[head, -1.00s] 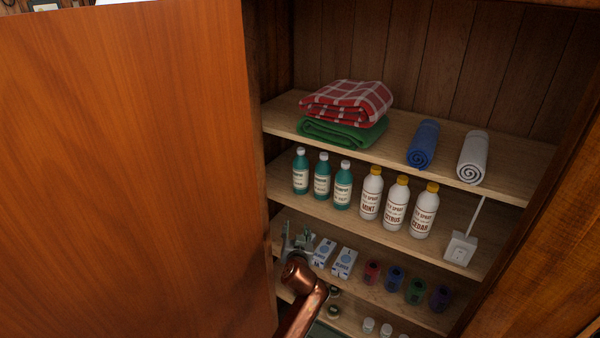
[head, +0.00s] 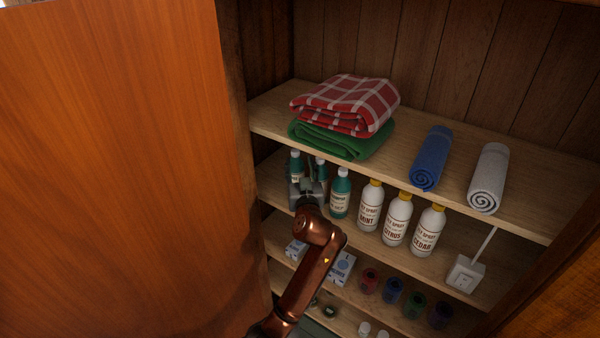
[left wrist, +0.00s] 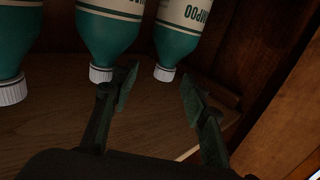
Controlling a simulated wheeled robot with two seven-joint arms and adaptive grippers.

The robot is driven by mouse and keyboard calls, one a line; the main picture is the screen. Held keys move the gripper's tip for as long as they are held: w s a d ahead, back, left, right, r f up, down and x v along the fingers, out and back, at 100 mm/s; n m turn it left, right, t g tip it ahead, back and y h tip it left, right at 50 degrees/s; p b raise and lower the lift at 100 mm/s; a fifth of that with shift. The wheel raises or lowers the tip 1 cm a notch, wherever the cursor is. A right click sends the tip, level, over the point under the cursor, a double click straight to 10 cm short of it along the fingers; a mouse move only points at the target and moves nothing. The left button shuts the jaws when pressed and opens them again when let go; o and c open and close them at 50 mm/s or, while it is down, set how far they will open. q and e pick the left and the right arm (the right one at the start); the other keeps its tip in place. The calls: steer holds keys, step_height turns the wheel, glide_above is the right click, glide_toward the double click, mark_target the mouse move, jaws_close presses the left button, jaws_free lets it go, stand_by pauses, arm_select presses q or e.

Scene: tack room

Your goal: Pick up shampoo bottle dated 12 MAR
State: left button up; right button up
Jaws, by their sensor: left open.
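Three teal shampoo bottles with white caps stand in a row on the middle shelf: a left one (head: 295,164), a middle one (head: 321,171) and a right one (head: 340,196). My left gripper (head: 308,186) is open in front of the left and middle bottles and partly hides them. In the left wrist view the bottles look upside down. There one bottle (left wrist: 179,42) shows beyond the gap between my open fingers (left wrist: 158,84), another (left wrist: 107,35) is beside the left finger, and a third (left wrist: 14,50) is at the left edge. No date is legible. My right gripper is out of view.
White spray bottles (head: 397,220) stand right of the shampoo. Folded cloths (head: 345,105) and rolled towels (head: 430,158) lie on the shelf above (head: 400,178). Boxes (head: 341,268) and dark coloured containers (head: 392,290) are below. A large wooden door (head: 110,170) fills the left.

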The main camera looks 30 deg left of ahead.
mark_target(296, 155)
arm_select(q)
steer(key=a+p, duration=0.1)
steer(key=w+a, duration=0.1)
steer(key=shift+w+a+r+p, duration=0.25)
steer(key=shift+a+r+p, duration=0.05)
steer(key=shift+r+p, duration=0.1)
steer(key=p+x, duration=0.1)
steer(key=x, duration=0.1)
steer(key=shift+w+f, duration=0.15)
steer(key=shift+w, duration=0.2)
steer(key=shift+w+a, duration=0.3)
steer(key=shift+f, duration=0.1)
steer(key=shift+d, duration=0.1)
steer(key=shift+c, duration=0.6)
steer(key=c, duration=0.6)
jaws_close()
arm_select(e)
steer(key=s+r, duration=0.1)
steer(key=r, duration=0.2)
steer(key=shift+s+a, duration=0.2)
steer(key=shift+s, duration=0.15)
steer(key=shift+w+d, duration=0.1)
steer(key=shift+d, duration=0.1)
